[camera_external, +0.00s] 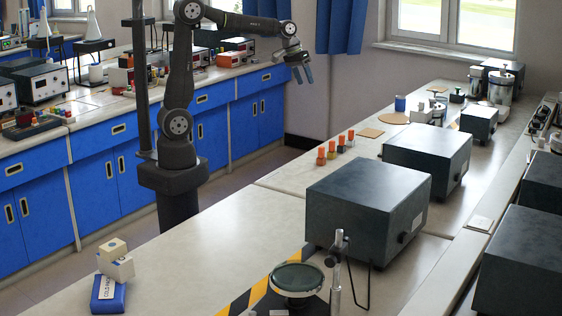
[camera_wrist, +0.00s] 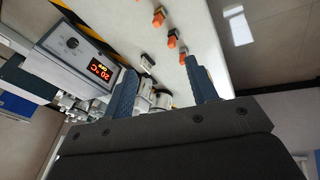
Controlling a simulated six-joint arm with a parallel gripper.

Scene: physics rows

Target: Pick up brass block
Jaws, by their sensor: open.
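My gripper (camera_external: 304,74) is raised at the top middle of the external view, above and away from the benches. Its fingers are apart and empty in the wrist view (camera_wrist: 160,78). A row of several small orange-topped blocks (camera_external: 332,149) stands on the bench behind the large dark box; the row also shows beyond my fingers in the wrist view (camera_wrist: 172,40). Their lower parts differ in colour, but are too small to judge as brass. A small beige block (camera_external: 112,246) sits on a pale block at the front left. I cannot tell which block is brass.
A large dark box (camera_external: 368,205) stands right of the row, with another dark box (camera_external: 427,158) behind. A round dark plate (camera_external: 297,279) and metal stand (camera_external: 338,265) are in front. The bench's left middle is clear.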

